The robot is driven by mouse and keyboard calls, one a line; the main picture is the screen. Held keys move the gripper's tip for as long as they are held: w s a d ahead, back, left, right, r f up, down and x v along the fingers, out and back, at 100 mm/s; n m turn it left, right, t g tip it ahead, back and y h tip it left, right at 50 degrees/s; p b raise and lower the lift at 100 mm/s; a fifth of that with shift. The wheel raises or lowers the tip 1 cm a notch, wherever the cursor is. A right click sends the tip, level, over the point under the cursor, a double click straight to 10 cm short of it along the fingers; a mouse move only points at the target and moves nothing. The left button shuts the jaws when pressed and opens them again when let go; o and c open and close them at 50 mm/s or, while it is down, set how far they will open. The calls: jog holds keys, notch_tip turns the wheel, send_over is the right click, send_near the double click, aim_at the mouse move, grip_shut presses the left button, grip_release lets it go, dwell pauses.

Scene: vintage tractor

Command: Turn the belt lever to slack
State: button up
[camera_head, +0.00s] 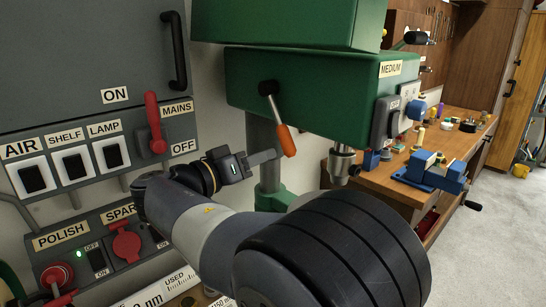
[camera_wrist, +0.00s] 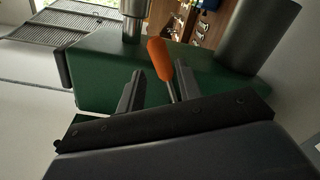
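The belt lever is on the side of the green drill press head (camera_head: 320,95). It has a dark pivot, a thin metal rod and an orange handle (camera_head: 286,140) hanging down and slightly right. My gripper (camera_head: 270,157) is just left of and slightly below the handle in the head view, its fingers pointing right. In the wrist view the fingers (camera_wrist: 159,68) are spread, and the orange handle (camera_wrist: 160,58) appears between their tips, nearer the right finger. I see no finger closed on the lever; whether one touches it I cannot tell. No slack marking is legible.
A switch panel with a red mains lever (camera_head: 155,124) is at the left, close to my arm. The drill chuck (camera_head: 342,162) hangs right of the lever. A wooden workbench (camera_head: 450,145) with a blue vise (camera_head: 433,171) stands behind. Open floor lies at the right.

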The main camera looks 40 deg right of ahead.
aim_at(288, 148)
jog(key=shift+a, duration=1)
jog(key=shift+d, duration=0.1)
jog(key=d+p, duration=0.1)
jog(key=d, duration=0.2)
jog(key=d+p, duration=0.1)
jog(key=d, duration=0.6)
jog(key=shift+w+d+r+p, duration=0.1)
jog(key=shift+w+d+p, duration=0.25)
jog(key=shift+p, duration=0.05)
jog(key=shift+a, duration=0.1)
